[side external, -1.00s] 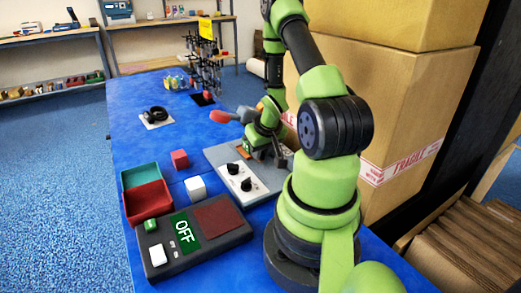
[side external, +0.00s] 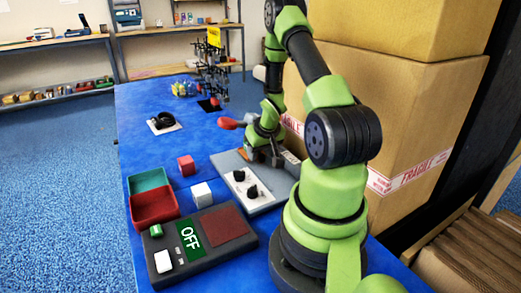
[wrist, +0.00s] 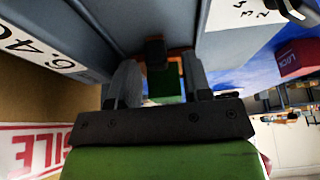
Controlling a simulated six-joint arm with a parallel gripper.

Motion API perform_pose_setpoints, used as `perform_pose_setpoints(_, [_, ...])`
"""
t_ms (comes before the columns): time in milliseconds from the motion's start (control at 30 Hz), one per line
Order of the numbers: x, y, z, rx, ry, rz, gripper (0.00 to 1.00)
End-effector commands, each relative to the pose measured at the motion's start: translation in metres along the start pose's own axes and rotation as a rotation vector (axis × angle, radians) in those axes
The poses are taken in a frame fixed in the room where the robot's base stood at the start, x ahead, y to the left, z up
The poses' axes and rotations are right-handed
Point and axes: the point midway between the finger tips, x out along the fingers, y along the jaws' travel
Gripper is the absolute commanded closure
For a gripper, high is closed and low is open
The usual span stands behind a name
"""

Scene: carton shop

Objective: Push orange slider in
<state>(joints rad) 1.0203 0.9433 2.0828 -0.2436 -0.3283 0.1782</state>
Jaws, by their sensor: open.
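My gripper (wrist: 158,70) is open, its two grey fingers spread on either side of a small black block (wrist: 155,50) in the wrist view. Orange parts (wrist: 179,53) of the slider show behind the block, with a green patch (wrist: 163,86) below. I cannot tell whether a finger touches the block. In the side view, my gripper (side external: 266,148) is low over the far part of the grey panel (side external: 226,163). A bit of orange (side external: 243,155) shows beside it. My gripper and wrist hide most of the slider.
Two black knobs (side external: 252,191) on a white plate stand near the gripper. Big cartons (side external: 400,120) stand at the right.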

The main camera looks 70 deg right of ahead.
Motion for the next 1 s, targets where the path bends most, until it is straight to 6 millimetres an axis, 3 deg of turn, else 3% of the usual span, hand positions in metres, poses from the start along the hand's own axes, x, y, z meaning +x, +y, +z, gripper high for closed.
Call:
perform_pose_setpoints(167, [-0.011, 0.000, -0.001, 0.001, 0.002, 0.000, 0.55])
perform_pose_setpoints(533, [-0.079, 0.001, -0.001, -0.001, 0.006, 0.003, 0.55])
perform_pose_setpoints(1000, [-0.099, 0.000, 0.000, 0.000, 0.000, 0.001, 0.55])
